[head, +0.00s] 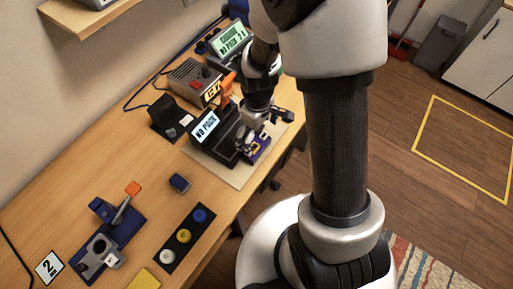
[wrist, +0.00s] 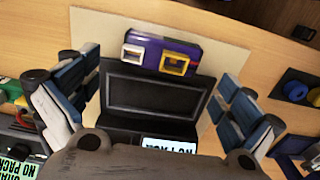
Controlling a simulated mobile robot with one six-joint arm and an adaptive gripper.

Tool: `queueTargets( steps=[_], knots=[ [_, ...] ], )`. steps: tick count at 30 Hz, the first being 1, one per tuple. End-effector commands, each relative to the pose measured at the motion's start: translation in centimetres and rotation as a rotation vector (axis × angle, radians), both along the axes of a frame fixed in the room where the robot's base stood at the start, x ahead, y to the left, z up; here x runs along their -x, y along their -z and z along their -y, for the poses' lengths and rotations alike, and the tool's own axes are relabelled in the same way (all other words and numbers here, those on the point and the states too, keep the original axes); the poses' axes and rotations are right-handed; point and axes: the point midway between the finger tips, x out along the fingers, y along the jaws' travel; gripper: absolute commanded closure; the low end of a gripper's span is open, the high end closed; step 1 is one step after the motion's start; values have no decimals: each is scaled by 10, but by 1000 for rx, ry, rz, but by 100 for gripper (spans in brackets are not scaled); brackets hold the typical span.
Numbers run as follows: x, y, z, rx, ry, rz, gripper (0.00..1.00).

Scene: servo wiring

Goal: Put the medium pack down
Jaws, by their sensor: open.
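My gripper (head: 250,141) is open, low over the black tester (head: 213,146) on a beige mat. In the wrist view its fingers (wrist: 155,88) stand apart on either side of a black framed rectangle (wrist: 154,92), part of the tester or something lying in it; I cannot tell which. A purple piece (wrist: 157,50) with a white and a yellow socket lies just beyond it. The tester screen (head: 206,125) reads "NO PACK". A small dark blue block (head: 180,183) lies alone on the table. No pack is clearly identifiable as the medium one.
A grey box (head: 196,82) with an orange display and a charger (head: 229,38), also reading "NO PACK", stand behind. A black strip (head: 184,236) with blue, yellow and white knobs and a blue fixture (head: 105,240) are nearer. The table between is mostly clear.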

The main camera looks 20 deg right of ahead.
Motion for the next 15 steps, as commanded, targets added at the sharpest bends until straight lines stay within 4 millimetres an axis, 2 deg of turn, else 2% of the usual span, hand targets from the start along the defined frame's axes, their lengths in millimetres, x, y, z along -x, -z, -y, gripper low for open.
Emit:
queueTargets(
  steps=[1, 8, 15],
  knots=[
    [0, 6, 0, 0, 0, -1, 0],
    [0, 17, -1, 0, 0, 0, 0],
    [3, 53, -3, 0, 1, -3, 0]
  ],
)
